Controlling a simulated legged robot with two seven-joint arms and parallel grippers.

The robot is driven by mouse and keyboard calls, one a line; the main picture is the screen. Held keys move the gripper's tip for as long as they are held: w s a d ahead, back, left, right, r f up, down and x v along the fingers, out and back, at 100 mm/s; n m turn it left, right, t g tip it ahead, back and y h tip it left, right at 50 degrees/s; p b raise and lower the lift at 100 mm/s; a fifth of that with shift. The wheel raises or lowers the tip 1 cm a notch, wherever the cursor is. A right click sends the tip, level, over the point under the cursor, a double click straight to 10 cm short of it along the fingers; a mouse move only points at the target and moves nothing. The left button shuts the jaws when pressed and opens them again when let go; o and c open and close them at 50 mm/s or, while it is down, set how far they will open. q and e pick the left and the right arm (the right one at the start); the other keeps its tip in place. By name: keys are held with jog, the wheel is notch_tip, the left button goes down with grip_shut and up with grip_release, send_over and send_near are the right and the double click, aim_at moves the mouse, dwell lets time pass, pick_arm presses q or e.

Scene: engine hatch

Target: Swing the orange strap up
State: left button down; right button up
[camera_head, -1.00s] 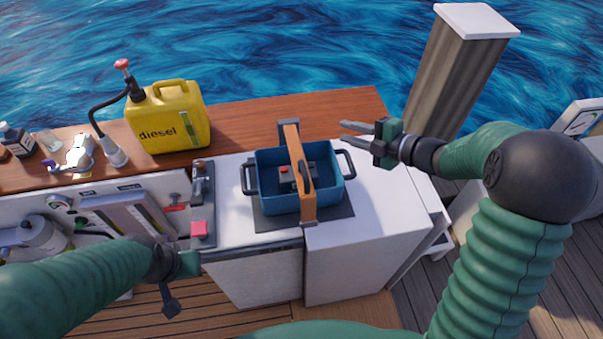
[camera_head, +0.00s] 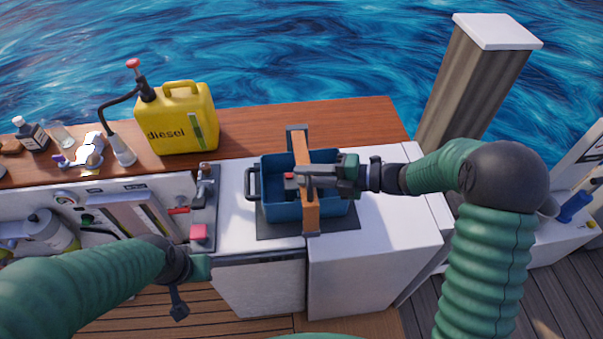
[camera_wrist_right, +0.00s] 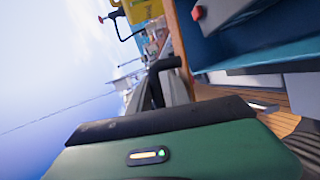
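The orange strap (camera_head: 304,175) spans the blue box (camera_head: 277,203) from back to front, over its open top. A dark buckle (camera_head: 297,128) sits at its back end. My right gripper (camera_head: 308,177) is over the box, its fingers level with the strap's middle and overlapping it in the head view. Whether they are shut on it is hidden. The right wrist view shows a finger (camera_wrist_right: 172,88) beside the box's blue wall (camera_wrist_right: 245,45). My left gripper (camera_head: 178,300) hangs low at the front left, away from the strap; its opening is unclear.
The box stands on a dark mat (camera_head: 340,222) on a white cabinet (camera_head: 385,225). A red-handled part (camera_head: 289,177) shows inside it. A yellow diesel can (camera_head: 185,120) stands on the wooden ledge (camera_head: 350,118) behind left. A post (camera_head: 480,85) rises at the back right.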

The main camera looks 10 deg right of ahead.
jog(key=x, duration=0.3)
jog(key=shift+s+a+r, duration=0.2)
jog(key=shift+a, duration=0.15)
jog(key=shift+d, duration=0.2)
jog(key=c, duration=0.3)
jog(key=shift+d, duration=0.25)
grip_shut()
pick_arm(q)
jog(key=shift+a+f, duration=0.1)
jog(key=shift+a, duration=0.55)
